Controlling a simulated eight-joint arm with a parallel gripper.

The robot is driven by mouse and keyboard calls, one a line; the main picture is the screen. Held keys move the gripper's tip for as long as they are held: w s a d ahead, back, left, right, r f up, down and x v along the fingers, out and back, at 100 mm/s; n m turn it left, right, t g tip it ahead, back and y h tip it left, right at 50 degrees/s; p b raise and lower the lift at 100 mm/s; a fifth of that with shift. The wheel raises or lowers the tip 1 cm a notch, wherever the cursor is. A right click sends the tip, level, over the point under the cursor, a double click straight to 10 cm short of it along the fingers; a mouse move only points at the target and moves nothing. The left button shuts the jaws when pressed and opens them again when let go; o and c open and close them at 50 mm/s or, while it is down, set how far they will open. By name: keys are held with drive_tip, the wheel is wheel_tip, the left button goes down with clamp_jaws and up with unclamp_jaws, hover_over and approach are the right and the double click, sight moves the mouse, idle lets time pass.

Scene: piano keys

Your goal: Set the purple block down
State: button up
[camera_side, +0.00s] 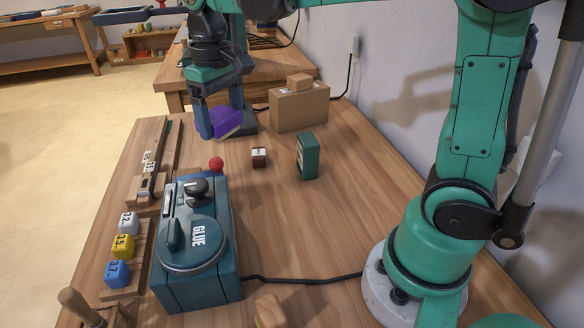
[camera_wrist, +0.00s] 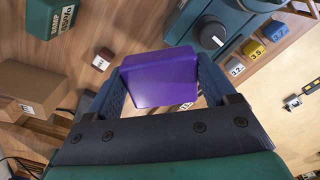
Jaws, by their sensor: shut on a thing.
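The purple block (camera_wrist: 160,80) is between the two fingers of my gripper (camera_wrist: 163,88) in the wrist view, with a finger against each side. In the side view the purple block (camera_side: 226,121) shows at the far end of the table, partly covered by my gripper (camera_side: 222,118). My gripper is shut on it. The block looks slightly tilted. It is low over the table there, and I cannot tell whether it touches the surface.
A blue glue machine (camera_side: 195,245) with a red ball knob (camera_side: 216,163) stands nearer the camera. A cardboard box (camera_side: 299,106), a green box (camera_side: 307,155) and a small dark brown block (camera_side: 259,157) stand right of the block. Coloured numbered cubes (camera_side: 123,246) line the left edge.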

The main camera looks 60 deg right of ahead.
drive_tip(key=s+a+r+n, duration=0.3)
drive_tip(key=s+n, duration=0.1)
drive_tip(key=s, duration=0.2)
drive_tip(key=n, duration=0.5)
hover_over(290, 263)
wheel_tip(290, 263, down, 20)
drive_tip(key=shift+r, duration=0.1)
drive_tip(key=o, duration=1.3)
drive_tip(key=shift+r, duration=0.15)
